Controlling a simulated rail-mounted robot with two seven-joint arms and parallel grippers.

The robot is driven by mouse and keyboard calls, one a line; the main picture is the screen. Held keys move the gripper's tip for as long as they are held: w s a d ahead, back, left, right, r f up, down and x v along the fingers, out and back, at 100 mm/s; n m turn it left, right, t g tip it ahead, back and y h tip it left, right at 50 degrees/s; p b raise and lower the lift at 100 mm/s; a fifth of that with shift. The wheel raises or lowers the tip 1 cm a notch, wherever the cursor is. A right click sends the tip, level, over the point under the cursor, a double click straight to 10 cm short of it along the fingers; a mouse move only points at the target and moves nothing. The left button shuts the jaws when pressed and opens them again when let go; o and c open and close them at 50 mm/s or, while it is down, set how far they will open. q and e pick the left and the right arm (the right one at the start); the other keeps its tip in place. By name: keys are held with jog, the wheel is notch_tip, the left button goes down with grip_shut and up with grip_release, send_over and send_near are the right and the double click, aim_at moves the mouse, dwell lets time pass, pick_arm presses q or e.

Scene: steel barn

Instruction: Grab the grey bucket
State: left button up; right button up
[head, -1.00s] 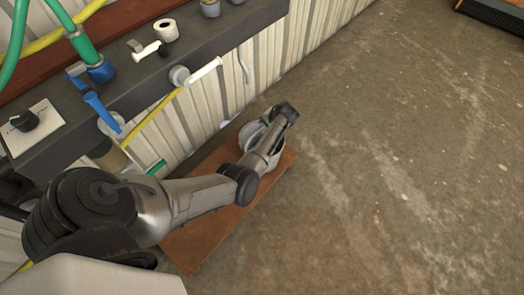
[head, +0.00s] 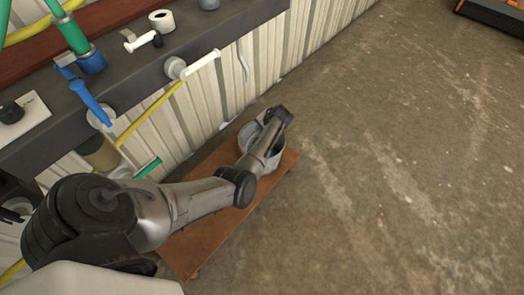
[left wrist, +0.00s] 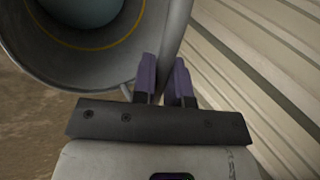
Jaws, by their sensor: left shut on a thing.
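The grey bucket (head: 248,134) stands on a low reddish-brown board by the ribbed wall. My left arm reaches over it and covers much of it. In the left wrist view the bucket (left wrist: 125,65) fills the upper left, with its round opening and a thin yellow ring inside. My left gripper (left wrist: 164,80) is shut on the bucket's rim wall, with one purple finger on each side. In the head view its fingertips are hidden behind my wrist. My right gripper is not in view.
The brown board (head: 205,240) lies under the bucket.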

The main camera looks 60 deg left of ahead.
pick_arm(q)
grip_shut()
jog(key=shift+r, duration=0.1)
dwell(0.8)
jog(key=shift+r, duration=0.1)
